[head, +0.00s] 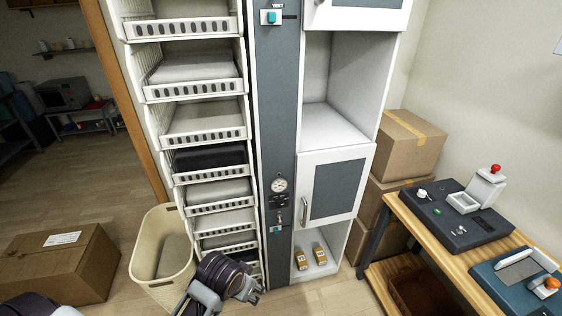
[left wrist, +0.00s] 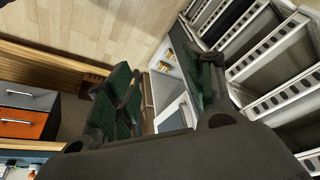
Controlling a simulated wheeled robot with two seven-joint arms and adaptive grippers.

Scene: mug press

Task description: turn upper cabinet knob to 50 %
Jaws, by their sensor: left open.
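The tall white cabinet has a grey vertical panel (head: 275,100) in its middle. A teal knob (head: 271,18) on a white plate marked VENT sits near the top of this panel. A second teal piece (head: 276,229) sits low on the panel, below a round gauge (head: 279,185). My left gripper (head: 256,291) is low in front of the cabinet, well below the VENT knob and apart from it. In the left wrist view its two green-padded fingers (left wrist: 165,92) are spread with nothing between them. The knob cannot be made out there. My right gripper is out of view.
White slotted trays (head: 195,88) fill the cabinet's left side. A cream bin (head: 146,268) and a cardboard box (head: 62,262) stand on the floor at left. A wooden bench (head: 405,222) with devices and stacked boxes (head: 408,143) are at right.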

